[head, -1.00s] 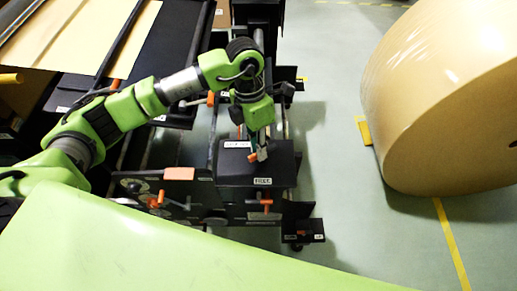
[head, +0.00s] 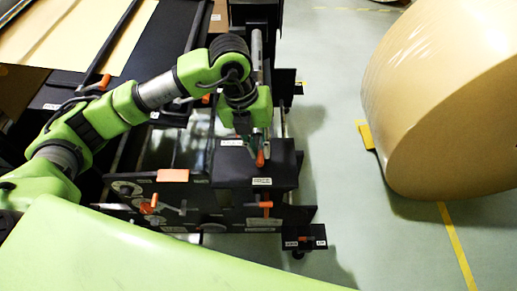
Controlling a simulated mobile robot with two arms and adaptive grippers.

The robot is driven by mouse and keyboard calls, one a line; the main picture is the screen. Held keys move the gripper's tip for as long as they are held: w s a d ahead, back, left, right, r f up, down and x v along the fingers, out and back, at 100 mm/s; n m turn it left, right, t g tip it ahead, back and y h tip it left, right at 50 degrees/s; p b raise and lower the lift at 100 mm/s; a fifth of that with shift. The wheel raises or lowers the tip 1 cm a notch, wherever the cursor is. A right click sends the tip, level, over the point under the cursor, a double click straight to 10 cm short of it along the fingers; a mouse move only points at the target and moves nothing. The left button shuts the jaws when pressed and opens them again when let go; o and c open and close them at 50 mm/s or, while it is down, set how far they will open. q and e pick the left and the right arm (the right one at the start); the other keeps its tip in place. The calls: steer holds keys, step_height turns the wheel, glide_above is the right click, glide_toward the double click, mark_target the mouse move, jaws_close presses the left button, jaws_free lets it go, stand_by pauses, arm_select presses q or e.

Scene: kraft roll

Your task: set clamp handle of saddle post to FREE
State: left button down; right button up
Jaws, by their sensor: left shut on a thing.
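A white label reading FREE (head: 262,181) is at the near edge of the top, just below the handle in the picture. Another white label (head: 231,143) is at the far edge, too small to read. My left gripper (head: 258,152) reaches down from above and is shut on the clamp handle. My right gripper is not in view.
Other orange handles (head: 265,205) (head: 147,208) sit on the black frame nearer to me. A large kraft roll (head: 445,100) stands on the right by a yellow chock (head: 366,134). Green floor (head: 350,200) is clear between frame and roll. A light green surface fills the lower left.

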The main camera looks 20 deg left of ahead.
arm_select(q)
steer(key=shift+n, duration=0.7)
steer(key=shift+w+r+b, duration=0.1)
steer(key=shift+b, duration=0.2)
steer(key=c, duration=2.1)
jaws_free()
steer(key=shift+c, duration=0.2)
steer(key=shift+o, duration=0.6)
step_height(320, 180, up, 12)
steer(key=a, duration=0.2)
steer(key=shift+s, duration=0.4)
steer(key=shift+f, duration=0.2)
